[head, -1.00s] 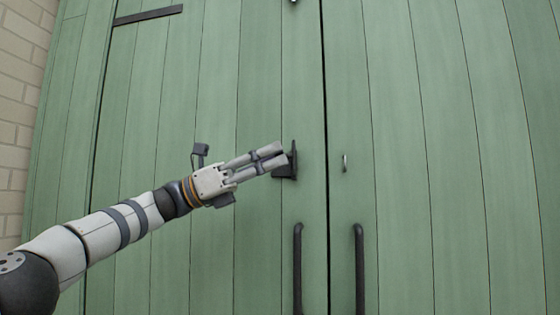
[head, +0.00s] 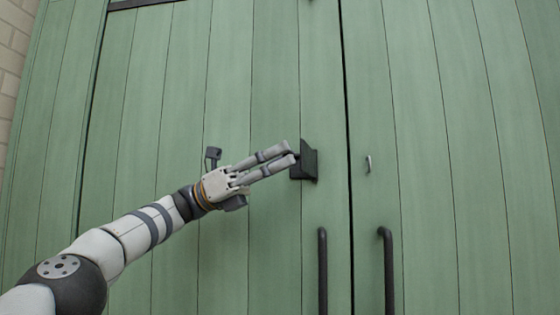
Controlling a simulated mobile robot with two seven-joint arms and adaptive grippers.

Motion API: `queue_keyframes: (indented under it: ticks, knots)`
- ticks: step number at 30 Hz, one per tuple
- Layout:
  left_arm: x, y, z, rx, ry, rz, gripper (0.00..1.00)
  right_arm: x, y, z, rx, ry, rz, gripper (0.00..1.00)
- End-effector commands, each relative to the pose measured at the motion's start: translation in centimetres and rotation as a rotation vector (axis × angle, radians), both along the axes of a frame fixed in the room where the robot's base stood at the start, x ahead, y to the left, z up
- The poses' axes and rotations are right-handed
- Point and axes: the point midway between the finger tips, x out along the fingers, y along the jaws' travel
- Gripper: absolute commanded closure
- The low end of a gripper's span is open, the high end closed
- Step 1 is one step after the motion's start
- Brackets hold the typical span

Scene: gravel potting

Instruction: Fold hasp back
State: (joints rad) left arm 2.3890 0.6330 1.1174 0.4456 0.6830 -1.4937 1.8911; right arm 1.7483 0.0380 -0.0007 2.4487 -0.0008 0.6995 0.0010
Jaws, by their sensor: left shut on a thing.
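The dark hasp (head: 309,166) is on the left green door, near the gap between the doors. Its flap looks turned outward from the door, standing clear of the staple; its exact angle is hard to tell. A small metal staple (head: 368,164) stands on the right door, with nothing over it. My left gripper (head: 291,154) reaches in from the left and is shut on the hasp, fingertips at its left side. The fingers hide part of the hasp. My right gripper is not in view.
Two dark vertical bar handles, the left one (head: 322,270) and the right one (head: 386,270), stick out below the hasp. A dark strap (head: 135,3) crosses the top left. A pale brick wall (head: 14,45) is at the far left.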

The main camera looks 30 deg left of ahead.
Motion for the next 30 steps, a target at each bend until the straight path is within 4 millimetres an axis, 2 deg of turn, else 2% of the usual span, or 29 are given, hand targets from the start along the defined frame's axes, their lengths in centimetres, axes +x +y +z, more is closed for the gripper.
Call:
queue_keyframes:
  ticks: [12, 13, 15, 30]
  knots:
    - [0.06, 0.04, -0.21, 0.001, 0.003, -0.001, 1.0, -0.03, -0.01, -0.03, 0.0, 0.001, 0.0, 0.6]
    - [0.07, 0.05, -0.21, 0.001, 0.003, -0.001, 0.77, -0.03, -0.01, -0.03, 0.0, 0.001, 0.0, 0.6]
    - [0.06, 0.05, -0.2, 0.001, 0.003, -0.001, 0.61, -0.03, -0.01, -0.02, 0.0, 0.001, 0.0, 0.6]
    - [0.03, 0.02, -0.04, 0.0, 0.0, 0.001, 0.61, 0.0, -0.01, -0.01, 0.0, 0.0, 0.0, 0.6]
